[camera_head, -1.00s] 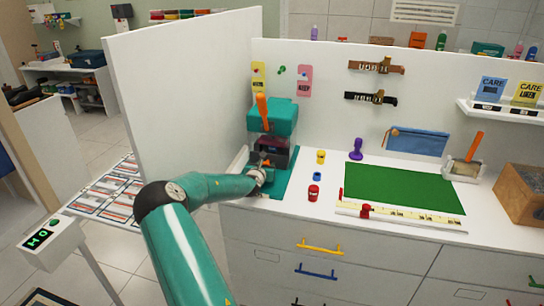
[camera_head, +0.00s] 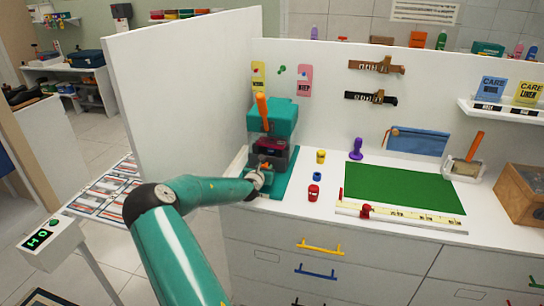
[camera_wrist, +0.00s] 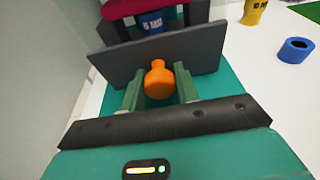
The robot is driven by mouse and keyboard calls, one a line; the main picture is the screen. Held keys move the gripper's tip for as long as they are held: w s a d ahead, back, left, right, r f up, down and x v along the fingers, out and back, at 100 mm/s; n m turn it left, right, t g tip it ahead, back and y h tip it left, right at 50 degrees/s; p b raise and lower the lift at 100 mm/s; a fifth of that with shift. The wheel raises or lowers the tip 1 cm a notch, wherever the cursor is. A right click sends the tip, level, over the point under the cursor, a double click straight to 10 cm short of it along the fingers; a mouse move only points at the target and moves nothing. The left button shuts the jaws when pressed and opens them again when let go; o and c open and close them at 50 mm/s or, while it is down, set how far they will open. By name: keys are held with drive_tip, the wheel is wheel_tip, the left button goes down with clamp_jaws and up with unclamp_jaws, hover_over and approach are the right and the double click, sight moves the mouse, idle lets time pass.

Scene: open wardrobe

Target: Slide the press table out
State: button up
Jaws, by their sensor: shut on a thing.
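The teal press (camera_head: 272,118) with an orange lever stands on a teal base at the left end of the counter. Its press table shows in the wrist view as a dark grey front plate (camera_wrist: 203,50) with an orange knob (camera_wrist: 158,80). My gripper (camera_wrist: 159,92) has its two green fingers on either side of the knob and is shut on it. In the head view my gripper (camera_head: 258,180) is low in front of the press, and my arm hides part of the base. A blue lettered piece (camera_wrist: 153,22) shows behind the plate, beneath a dark red part.
A white partition (camera_head: 185,95) rises left of the press. Yellow (camera_head: 321,157), blue (camera_head: 317,176) and red (camera_head: 314,193) small items stand close to its right. A green mat (camera_head: 405,188) lies farther right. The counter front has drawers with handles (camera_head: 320,247).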

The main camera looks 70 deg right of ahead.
drive_tip(key=shift+f+v, duration=0.15)
drive_tip(key=shift+v, duration=0.65)
drive_tip(key=shift+f+v, duration=0.15)
drive_tip(key=shift+v, duration=0.7)
drive_tip(key=shift+s+a, duration=0.2)
drive_tip(key=shift+a, duration=1.2)
drive_tip(key=shift+s+a, duration=0.2)
drive_tip(key=shift+a, duration=1.15)
drive_tip(key=shift+s+a, duration=0.1)
drive_tip(key=shift+a, duration=1.05)
drive_tip(key=shift+s+a, duration=0.15)
drive_tip(key=shift+a, duration=0.95)
drive_tip(key=o, duration=0.4)
drive_tip(key=shift+c, duration=0.2)
drive_tip(key=shift+s+a+f, duration=0.1)
drive_tip(key=shift+a, duration=0.55)
